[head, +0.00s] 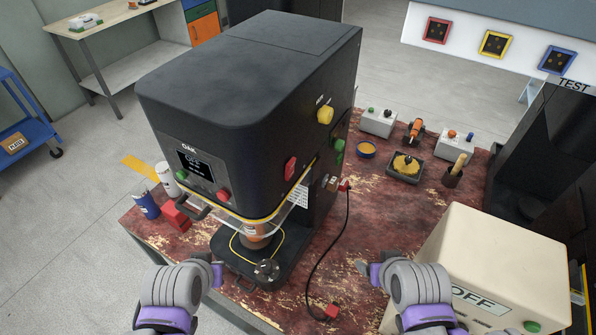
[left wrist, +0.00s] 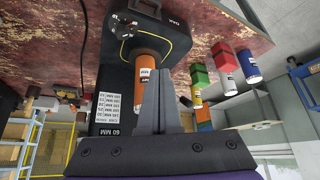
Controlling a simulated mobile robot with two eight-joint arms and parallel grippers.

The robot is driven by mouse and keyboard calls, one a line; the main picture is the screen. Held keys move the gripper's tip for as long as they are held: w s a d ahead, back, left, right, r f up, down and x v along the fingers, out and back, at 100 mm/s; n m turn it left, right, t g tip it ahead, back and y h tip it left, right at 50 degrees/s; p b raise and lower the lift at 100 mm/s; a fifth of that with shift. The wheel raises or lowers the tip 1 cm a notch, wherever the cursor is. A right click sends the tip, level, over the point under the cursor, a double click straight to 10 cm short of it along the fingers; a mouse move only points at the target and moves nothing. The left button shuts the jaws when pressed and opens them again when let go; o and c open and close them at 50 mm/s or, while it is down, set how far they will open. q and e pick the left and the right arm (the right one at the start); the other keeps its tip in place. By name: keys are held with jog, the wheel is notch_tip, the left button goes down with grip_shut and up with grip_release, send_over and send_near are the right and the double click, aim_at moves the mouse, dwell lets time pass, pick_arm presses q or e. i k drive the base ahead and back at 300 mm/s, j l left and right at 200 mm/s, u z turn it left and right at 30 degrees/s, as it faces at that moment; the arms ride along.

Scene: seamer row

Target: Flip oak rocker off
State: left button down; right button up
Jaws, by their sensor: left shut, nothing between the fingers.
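The black OAK machine (head: 235,95) stands on the worn red table. Its front has a small lit screen (head: 194,164), a green button (head: 183,175) and a red button (head: 223,195). A red switch-like part (head: 290,168) sits on its right side; I cannot tell whether this is the rocker or how it is set. My left gripper (head: 217,273) is low in front of the machine, apart from it. In the left wrist view its fingers (left wrist: 160,95) are together and empty. My right gripper (head: 366,269) is right of the machine, over the table's front, touching nothing visible.
A yellow knob (head: 325,115) and green part (head: 339,150) are also on the machine's side. An orange-brown can (head: 257,238) stands under its clear guard. A black cable (head: 318,240) hangs to a red plug. A cream OFF box (head: 500,265) stands at right.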

aim_at(289, 173)
jog(key=k+j, duration=0.2)
jog(key=k+j+z, duration=0.1)
jog(key=z, duration=0.35)
jog(key=k+z, duration=0.2)
jog(key=z, duration=0.3)
